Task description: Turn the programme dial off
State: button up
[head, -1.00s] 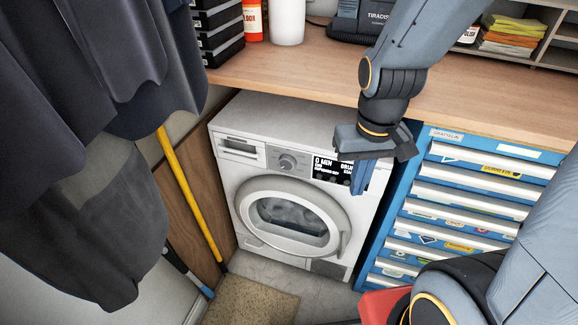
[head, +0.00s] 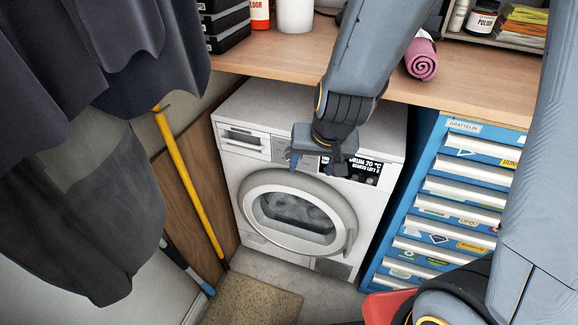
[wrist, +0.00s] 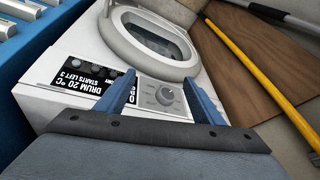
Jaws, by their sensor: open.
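The white washer-dryer type machine (head: 232,178) stands under the wooden worktop with its round door shut. In the wrist view its programme dial (wrist: 165,96) is a grey round knob on a grey panel. My gripper (head: 318,168) is in front of the control panel. In the wrist view my open gripper (wrist: 158,82) has its two blue fingers one on each side of the dial, apart from it as far as I can see. The black display (wrist: 88,78) beside it is lit and reads a drum temperature of 20 °C.
A blue drawer chest (head: 430,165) stands to the machine's right. A yellow pole (head: 185,180) leans at its left, near hanging dark clothes (head: 90,200). A rolled pink towel (head: 422,62) lies on the worktop (head: 455,85). A mat (head: 250,300) lies on the floor.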

jog(key=w+a+f+m+t+h+b, duration=0.45)
jog(key=a+f+t+h+b, duration=0.4)
jog(key=t+b, duration=0.4)
jog(key=x, duration=0.8)
jog(key=shift+d+f+n, duration=0.35)
jog(key=shift+d+f, duration=0.1)
jog(key=shift+f, duration=0.05)
jog(key=shift+w+g, duration=0.15)
jog(key=shift+g, duration=0.1)
